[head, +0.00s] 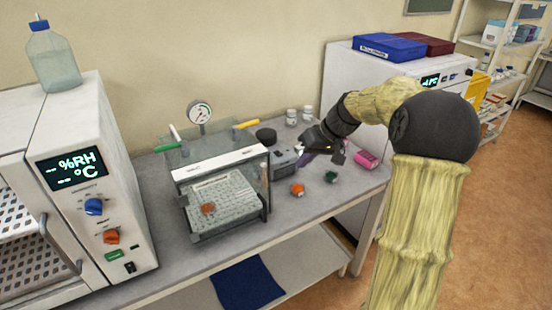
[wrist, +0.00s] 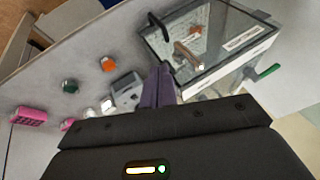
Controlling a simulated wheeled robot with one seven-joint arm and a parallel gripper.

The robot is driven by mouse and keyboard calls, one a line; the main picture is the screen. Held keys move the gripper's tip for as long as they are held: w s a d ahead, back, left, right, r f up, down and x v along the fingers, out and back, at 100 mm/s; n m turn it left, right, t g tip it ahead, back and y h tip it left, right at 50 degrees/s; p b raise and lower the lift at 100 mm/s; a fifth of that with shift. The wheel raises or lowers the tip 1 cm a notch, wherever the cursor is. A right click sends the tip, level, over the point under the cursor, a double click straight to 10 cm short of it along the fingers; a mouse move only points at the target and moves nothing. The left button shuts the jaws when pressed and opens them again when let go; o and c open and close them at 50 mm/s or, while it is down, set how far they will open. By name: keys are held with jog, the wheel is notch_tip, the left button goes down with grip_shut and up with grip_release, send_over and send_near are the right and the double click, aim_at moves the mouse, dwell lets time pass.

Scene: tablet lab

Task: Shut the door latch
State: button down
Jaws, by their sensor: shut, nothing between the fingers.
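The clear-walled chamber (head: 258,192) stands on the bench with a white upper edge and a perforated shelf inside. It also shows at the top of the wrist view (wrist: 228,50). A black bar handle (wrist: 159,27) and a tan lever (wrist: 186,54) show at the chamber in the wrist view. I cannot tell which is the latch, or whether the door is fully closed. My gripper (head: 304,158) is right of the chamber, above the bench near a grey box. Its purple fingers (wrist: 158,88) are shut and empty, apart from the lever.
The grey box (head: 284,162) sits beside the chamber. An orange-capped item (head: 297,189), a green-capped item (head: 331,176) and a pink rack (head: 367,159) lie on the bench. A dial gauge (head: 199,112) rises behind the chamber. The front right bench is mostly clear.

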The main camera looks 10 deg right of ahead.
jog(key=shift+t+y, duration=0.4)
jog(key=shift+y, duration=0.1)
jog(key=w+d+r, duration=0.2)
jog(key=r, duration=0.1)
jog(key=shift+f, duration=0.15)
jog(key=w+a+f+p, duration=0.2)
jog(key=a+f+p, duration=0.3)
jog(key=a+f, duration=0.3)
jog(key=shift+w+a+p, duration=0.4)
jog(key=shift+a, duration=0.1)
